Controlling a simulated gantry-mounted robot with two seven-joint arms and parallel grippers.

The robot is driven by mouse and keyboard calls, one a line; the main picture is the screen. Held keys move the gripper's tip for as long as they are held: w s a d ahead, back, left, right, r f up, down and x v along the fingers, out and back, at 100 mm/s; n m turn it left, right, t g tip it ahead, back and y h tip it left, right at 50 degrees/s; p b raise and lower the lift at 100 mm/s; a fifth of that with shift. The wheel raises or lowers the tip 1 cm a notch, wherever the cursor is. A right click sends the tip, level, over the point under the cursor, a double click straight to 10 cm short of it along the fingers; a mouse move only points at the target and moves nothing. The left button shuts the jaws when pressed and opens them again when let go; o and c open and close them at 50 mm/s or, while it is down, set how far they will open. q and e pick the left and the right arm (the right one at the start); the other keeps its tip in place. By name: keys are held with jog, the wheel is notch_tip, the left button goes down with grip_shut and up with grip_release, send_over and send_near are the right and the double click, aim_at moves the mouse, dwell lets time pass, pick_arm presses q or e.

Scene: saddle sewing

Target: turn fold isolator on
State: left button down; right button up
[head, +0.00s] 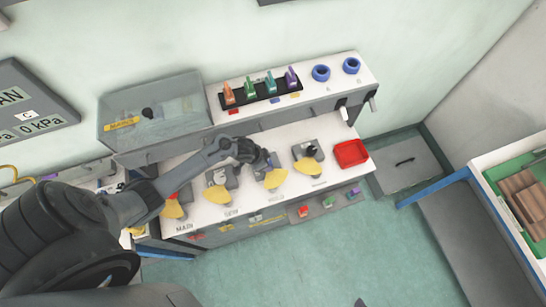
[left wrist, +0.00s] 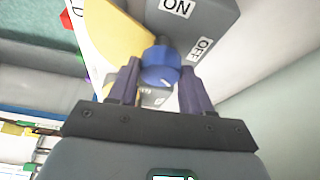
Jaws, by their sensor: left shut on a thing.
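The isolators stand in a row on the white bench top, each a grey box with a yellow plate. My left gripper (head: 262,158) is at the third isolator from the left (head: 274,178); the small label in front of it is hard to read. In the left wrist view, my left gripper (left wrist: 158,88) is shut on a blue knob (left wrist: 160,66). The knob sits between an ON label (left wrist: 177,7) and an OFF label (left wrist: 201,48) on the grey box. The yellow plate (left wrist: 118,38) is beside it. Which label the knob points to cannot be told. My right gripper is not in view.
Other isolators stand at the left (head: 218,187) and right (head: 308,157). A red tray (head: 351,153) lies at the bench's right end. A raised shelf behind holds coloured tags (head: 270,85) and blue rings (head: 321,72). A clear-covered box (head: 155,110) is at the back left.

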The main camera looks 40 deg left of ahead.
pick_arm(q)
jog(key=shift+m, duration=0.6)
jog(key=shift+c, duration=2.4)
grip_release()
jog(key=p+v, duration=0.1)
jog(key=v, duration=0.9)
jog(key=shift+a+r, duration=0.3)
jog(key=shift+r, duration=0.05)
